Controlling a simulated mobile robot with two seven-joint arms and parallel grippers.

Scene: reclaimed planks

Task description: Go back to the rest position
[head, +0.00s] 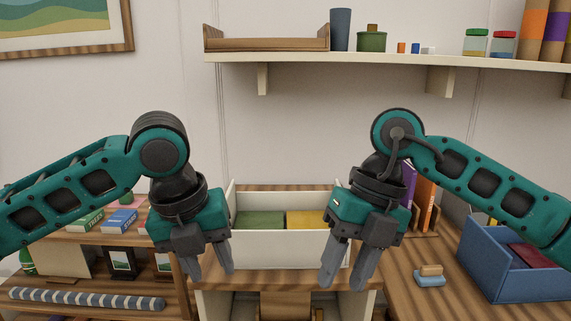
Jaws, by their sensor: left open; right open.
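My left gripper (209,268) hangs fingers-down at the left of the middle, in front of the left end of a white open box. It is open, with nothing between its fingers. My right gripper (346,269) hangs fingers-down at the right of the middle, in front of the box's right end. It is open and empty too. The white box (285,248) stands on a wooden surface (290,279) and holds a green item (260,219) and a yellow item (306,219). Whether the fingers touch the box cannot be told.
At left, a wooden shelf unit holds small boxes (119,221) and a striped roll (85,299). At right, a blue bin (510,283) and a small wood-topped block (430,275) stand on planks. Books (424,203) stand behind my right gripper. A wall shelf (400,61) runs above.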

